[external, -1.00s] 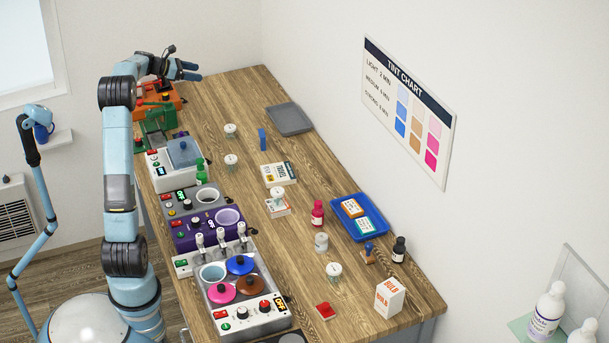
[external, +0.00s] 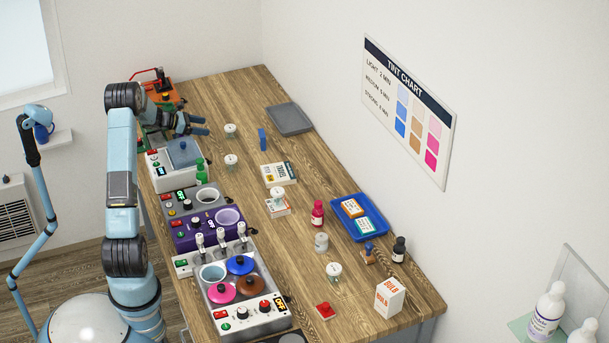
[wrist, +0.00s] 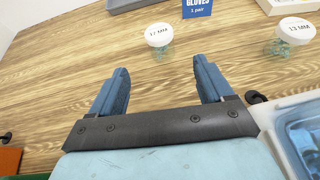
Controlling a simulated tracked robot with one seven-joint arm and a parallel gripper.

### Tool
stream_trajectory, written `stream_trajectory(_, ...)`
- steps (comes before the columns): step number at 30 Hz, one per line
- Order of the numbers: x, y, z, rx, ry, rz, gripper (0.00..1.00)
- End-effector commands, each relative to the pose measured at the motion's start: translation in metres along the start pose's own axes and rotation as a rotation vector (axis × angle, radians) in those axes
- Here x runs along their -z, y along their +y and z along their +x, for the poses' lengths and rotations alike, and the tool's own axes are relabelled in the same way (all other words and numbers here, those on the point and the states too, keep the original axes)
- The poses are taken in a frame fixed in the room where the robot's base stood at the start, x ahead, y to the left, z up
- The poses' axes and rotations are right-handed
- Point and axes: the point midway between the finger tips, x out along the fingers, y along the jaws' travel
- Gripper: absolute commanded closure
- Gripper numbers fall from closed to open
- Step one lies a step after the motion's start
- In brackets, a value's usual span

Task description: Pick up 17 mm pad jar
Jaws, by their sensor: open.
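The 17 mm pad jar (wrist: 159,36) has a white lid marked "17 MM" and a clear body with teal content. It stands upright on the wooden table, just beyond my open fingers in the wrist view. In the external view it is the farther small jar (external: 230,130), a short way right of my gripper (external: 204,126). In the wrist view my gripper (wrist: 160,65) is open and empty, with the jar roughly centred between the fingers' directions and apart from them. A similar jar marked "13 MM" (wrist: 295,32) stands to the right; it also shows in the external view (external: 231,162).
A blue gloves packet (wrist: 198,7) stands beyond the jars, near a grey tray (external: 289,118). A white bath with a blue lid (external: 184,152) stands below my gripper side. Bare wood (wrist: 70,60) lies left of the jar. Books and bottles lie nearer the camera.

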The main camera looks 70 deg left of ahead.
Motion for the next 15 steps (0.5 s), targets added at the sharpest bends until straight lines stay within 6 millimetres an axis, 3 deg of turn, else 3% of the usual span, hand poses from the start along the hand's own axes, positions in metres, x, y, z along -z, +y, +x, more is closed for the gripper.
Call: stream_trajectory(15, 0.000, -0.001, 0.076, 0.002, 0.000, 0.000, 0.20)
